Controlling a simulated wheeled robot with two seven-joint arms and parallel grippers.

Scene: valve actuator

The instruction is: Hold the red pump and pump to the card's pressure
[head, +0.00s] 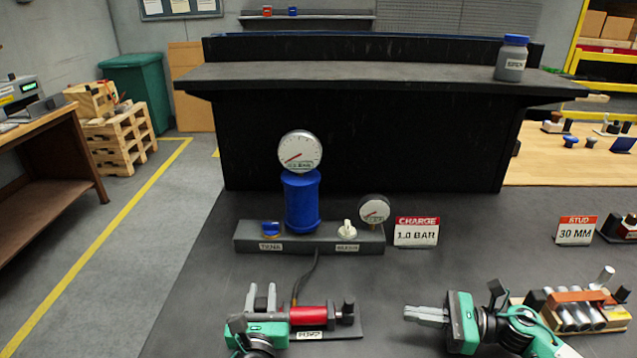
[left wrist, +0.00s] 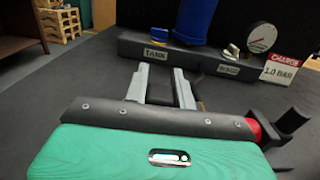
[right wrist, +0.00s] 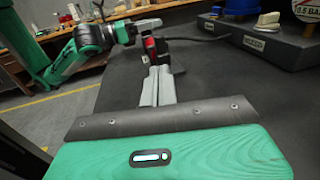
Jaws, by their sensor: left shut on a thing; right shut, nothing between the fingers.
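The red pump (head: 310,315) lies on its plate at the table's front, with a black handle (head: 347,310) at its right end. My left gripper (head: 261,292) is shut on the pump's left part; the grip itself is mostly hidden behind the palm in the left wrist view. My right gripper (head: 410,314) is shut and empty, right of the handle and apart from it, pointing left at it. The charge card (head: 416,232) reads 1.0 BAR. A large gauge (head: 300,152) tops the blue tank (head: 301,203); its red needle points lower left.
The manifold block (head: 310,240) behind the pump carries a blue valve knob (head: 270,229), a white valve knob (head: 347,230) and a small gauge (head: 374,209). A hose (head: 309,275) runs to the pump. A rack of cylinders (head: 572,312) stands right, near my right arm. A stud card (head: 576,231) reads 30 MM.

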